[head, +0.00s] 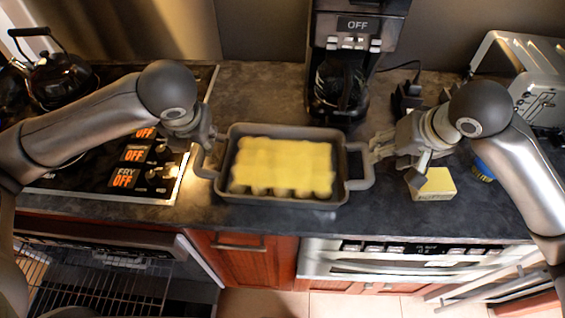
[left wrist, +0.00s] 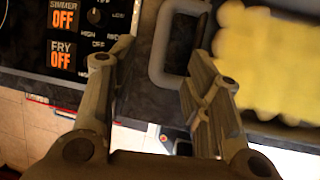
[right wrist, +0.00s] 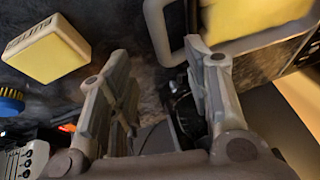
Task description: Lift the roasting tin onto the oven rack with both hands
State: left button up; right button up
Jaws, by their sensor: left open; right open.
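The roasting tin (head: 282,201) is a grey rectangular pan with a loop handle at each end and yellow food inside. It rests on the dark counter. My left gripper (head: 207,143) is open at the tin's left handle; the left wrist view shows that handle (left wrist: 158,62) just beyond the spread fingers (left wrist: 150,75). My right gripper (head: 380,150) is open beside the right handle; the right wrist view shows that handle (right wrist: 160,35) beyond the open fingers (right wrist: 157,70). Neither gripper clearly grips a handle. The oven rack (head: 95,290) shows at the lower left inside the open oven.
A stovetop (head: 100,190) with a kettle (head: 58,75) is left of the tin. A coffee maker (head: 340,85) stands behind it. A butter box (head: 434,184) lies right of the tin near the right arm, and a toaster (head: 525,80) stands at the back right.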

aim_at(202, 150)
pick_arm(q)
jog(key=shift+s+d, duration=0.1)
jog(key=shift+f, duration=0.1)
pick_arm(e)
jog(key=shift+f, duration=0.1)
pick_arm(q)
jog(key=x, duration=1)
jog(key=shift+f, duration=0.35)
pick_arm(e)
jog(key=x, duration=1)
jog(key=shift+w+f, duration=0.1)
jog(key=shift+f, duration=0.25)
pick_arm(q)
jog(key=shift+c, duration=0.4)
pick_arm(e)
jog(key=shift+c, duration=0.4)
pick_arm(q)
grip_shut()
pick_arm(e)
grip_shut()
pick_arm(q)
jog(key=shift+w+r, duration=0.2)
jog(key=shift+w, duration=0.1)
pick_arm(e)
jog(key=shift+w+r, duration=0.15)
jog(key=shift+r, duration=0.05)
